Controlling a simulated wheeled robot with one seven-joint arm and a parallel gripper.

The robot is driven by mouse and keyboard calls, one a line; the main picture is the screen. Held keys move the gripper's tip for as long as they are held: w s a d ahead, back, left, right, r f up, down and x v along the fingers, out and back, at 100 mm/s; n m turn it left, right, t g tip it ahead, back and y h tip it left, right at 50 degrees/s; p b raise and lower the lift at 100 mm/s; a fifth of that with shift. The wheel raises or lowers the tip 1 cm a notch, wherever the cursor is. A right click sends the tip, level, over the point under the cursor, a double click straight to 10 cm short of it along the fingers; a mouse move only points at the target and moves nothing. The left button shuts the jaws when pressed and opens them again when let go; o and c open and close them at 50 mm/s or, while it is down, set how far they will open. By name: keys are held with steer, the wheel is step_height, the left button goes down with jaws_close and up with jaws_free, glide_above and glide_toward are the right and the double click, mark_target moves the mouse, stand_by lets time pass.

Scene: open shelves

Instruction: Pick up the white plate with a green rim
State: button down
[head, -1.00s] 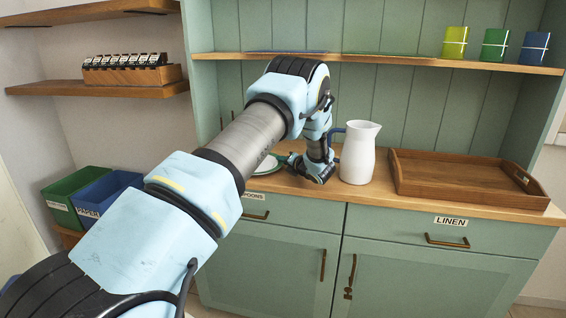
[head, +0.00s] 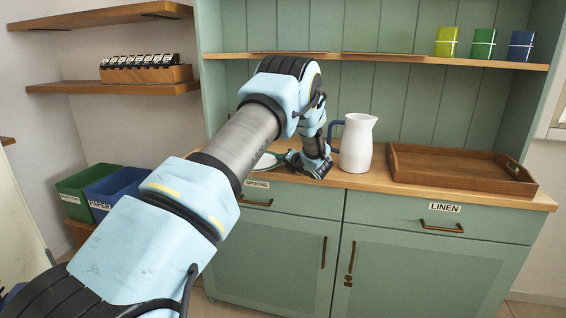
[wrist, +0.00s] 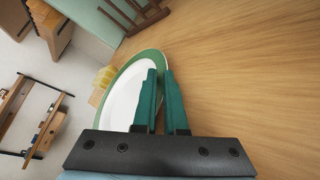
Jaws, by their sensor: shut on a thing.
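The white plate with a green rim (wrist: 122,100) shows in the wrist view, left of and behind my fingers. My gripper (wrist: 161,74) has its two green fingers on either side of the plate's rim and is shut on it. In the head view the plate (head: 266,161) is at the left end of the wooden counter, partly hidden by my arm. My gripper (head: 290,158) is at its right edge there. I cannot tell whether the plate is clear of the counter.
A white jug with a blue handle (head: 357,145) stands just right of my gripper. A wooden tray (head: 455,182) lies farther right. Yellow, green (head: 483,44) and blue cups stand on the shelf above. Green and blue bins (head: 112,190) are at the left.

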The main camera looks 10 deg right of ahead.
steer(key=c, duration=0.9)
jaws_free()
steer(key=shift+s, duration=0.1)
steer(key=shift+f, duration=0.1)
steer(key=shift+s+d, duration=0.15)
steer(key=shift+s, duration=0.15)
steer(key=b+v, duration=0.3)
steer(key=v, duration=0.7)
steer(key=shift+a+r, duration=0.2)
steer(key=shift+r, duration=0.1)
